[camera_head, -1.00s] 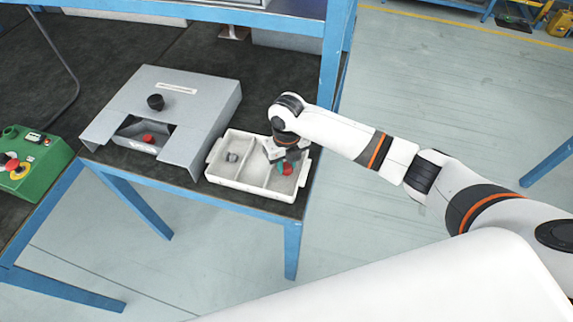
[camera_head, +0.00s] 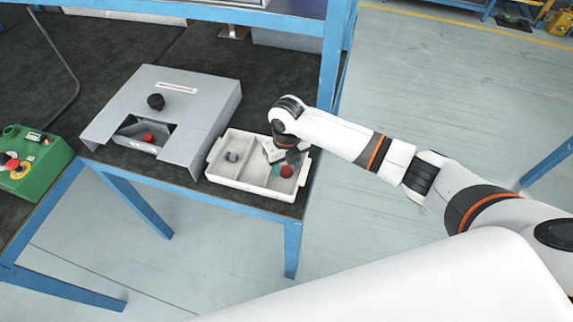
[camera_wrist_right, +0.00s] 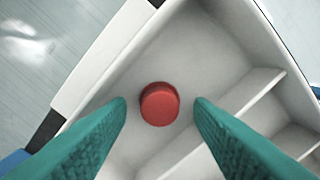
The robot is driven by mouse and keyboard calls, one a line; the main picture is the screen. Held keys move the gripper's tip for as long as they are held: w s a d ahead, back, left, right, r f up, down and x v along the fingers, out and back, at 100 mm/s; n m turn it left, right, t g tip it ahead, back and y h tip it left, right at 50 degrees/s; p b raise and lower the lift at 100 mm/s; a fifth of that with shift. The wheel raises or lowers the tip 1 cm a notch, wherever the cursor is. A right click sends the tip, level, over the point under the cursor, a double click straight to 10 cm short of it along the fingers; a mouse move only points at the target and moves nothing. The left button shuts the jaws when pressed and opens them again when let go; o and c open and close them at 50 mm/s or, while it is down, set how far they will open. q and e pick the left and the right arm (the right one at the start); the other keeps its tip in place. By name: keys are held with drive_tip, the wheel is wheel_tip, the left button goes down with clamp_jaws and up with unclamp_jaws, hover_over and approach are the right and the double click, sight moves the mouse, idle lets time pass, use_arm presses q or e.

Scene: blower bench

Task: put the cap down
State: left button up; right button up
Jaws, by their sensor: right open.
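The red cap (camera_head: 287,171) lies in the right-hand compartment of the white tray (camera_head: 250,190). In the right wrist view the cap (camera_wrist_right: 159,104) shows its round top and rests on the compartment floor, clear of the walls. My right gripper (camera_head: 282,167) is inside that compartment and open. In the wrist view its two teal fingers (camera_wrist_right: 160,112) stand on either side of the cap, with a gap on each side. My left gripper is not in view.
A small grey part (camera_head: 232,157) lies in another tray compartment. Left of the tray stands a grey housing (camera_head: 205,105) with a black knob (camera_head: 156,101) on top and a red part (camera_head: 148,138) in its opening. A green control box (camera_head: 35,165) is farther left.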

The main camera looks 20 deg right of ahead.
sight(287, 169)
wheel_tip(287, 169, up, 11)
drive_tip(key=shift+r, duration=0.15)
idle(0.5)
